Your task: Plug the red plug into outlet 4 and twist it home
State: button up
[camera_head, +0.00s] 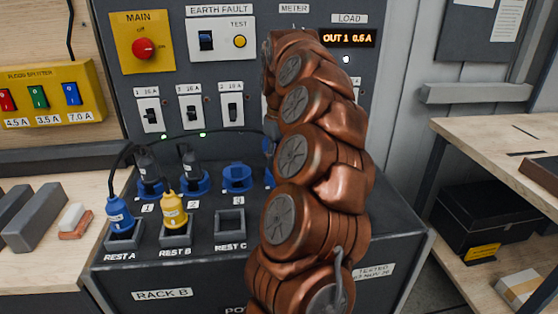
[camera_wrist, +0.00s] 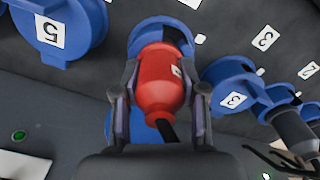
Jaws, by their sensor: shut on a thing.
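In the wrist view, my gripper (camera_wrist: 160,88) is shut on the red plug (camera_wrist: 158,78), one finger on each side. The plug's front end is at the blue outlet (camera_wrist: 160,32) between those labelled 5 and 3, which is outlet 4. A dark opening shows beside the plug's front end. I cannot tell how far in the plug sits or whether it is twisted. A dark cable leaves its back. In the head view, my copper arm hides the gripper, the red plug and most of outlet 4.
Outlet 3 (camera_head: 237,178) is empty. Dark plugs stand in outlets 1 (camera_head: 148,165) and 2 (camera_head: 192,168). A blue plug (camera_head: 119,215) rests in REST A, a yellow plug (camera_head: 174,210) in REST B; REST C (camera_head: 230,223) is empty. The meter (camera_head: 348,39) reads OUT 1 0.5 A.

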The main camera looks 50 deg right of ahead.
jog(key=o, duration=1.3)
jog(key=shift+o, duration=0.2)
jog(key=shift+r, duration=0.1)
notch_tip(320, 180, up, 5)
jog(key=shift+f, duration=0.1)
jog(key=shift+s+d+r, duration=0.1)
jog(key=shift+r, duration=1.15)
